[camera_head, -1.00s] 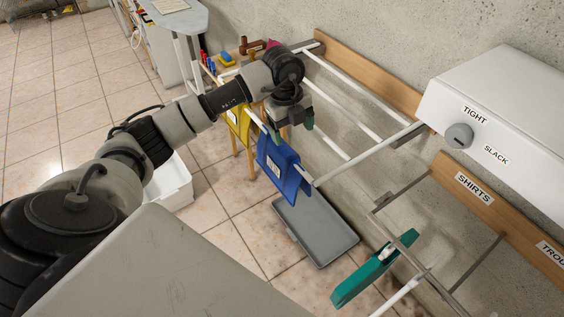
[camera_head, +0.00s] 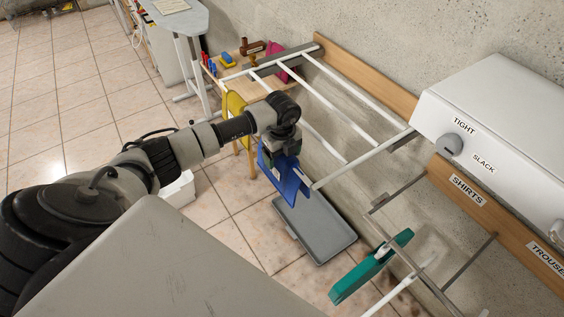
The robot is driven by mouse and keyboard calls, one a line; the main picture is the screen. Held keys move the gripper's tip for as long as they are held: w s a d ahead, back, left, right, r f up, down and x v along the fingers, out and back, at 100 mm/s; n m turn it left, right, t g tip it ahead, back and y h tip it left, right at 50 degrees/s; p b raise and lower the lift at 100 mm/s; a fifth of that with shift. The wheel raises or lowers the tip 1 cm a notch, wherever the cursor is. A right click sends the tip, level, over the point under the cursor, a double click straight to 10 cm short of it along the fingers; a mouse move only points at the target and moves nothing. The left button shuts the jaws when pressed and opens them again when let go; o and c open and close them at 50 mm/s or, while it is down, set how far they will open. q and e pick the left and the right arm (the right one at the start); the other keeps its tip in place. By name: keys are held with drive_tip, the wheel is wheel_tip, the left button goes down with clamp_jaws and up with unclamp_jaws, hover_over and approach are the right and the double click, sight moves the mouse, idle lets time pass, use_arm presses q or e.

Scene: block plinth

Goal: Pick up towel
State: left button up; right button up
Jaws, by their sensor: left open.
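A blue cloth (camera_head: 289,184) hangs from the white drying rack (camera_head: 350,165) over the floor. My left gripper (camera_head: 279,154) is at its top edge, pointing down, with jaws open. The gripper hides part of the cloth's top, and I cannot tell whether the fingers touch it. A yellow cloth (camera_head: 235,115) hangs further back, partly behind my left arm. A teal cloth (camera_head: 366,272) hangs on the nearer rack at the lower right. My right gripper is not in view.
A grey tray (camera_head: 317,240) lies on the tiled floor under the blue cloth. A white box with a knob (camera_head: 452,144) juts from the wall at right. A small wooden table (camera_head: 246,84) with several small items and an ironing board (camera_head: 181,17) stand at the back.

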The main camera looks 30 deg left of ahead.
use_arm(q)
drive_tip(key=shift+f, duration=0.15)
drive_tip(key=shift+c, duration=0.3)
drive_tip(key=c, duration=0.9)
drive_tip(key=shift+c, duration=0.5)
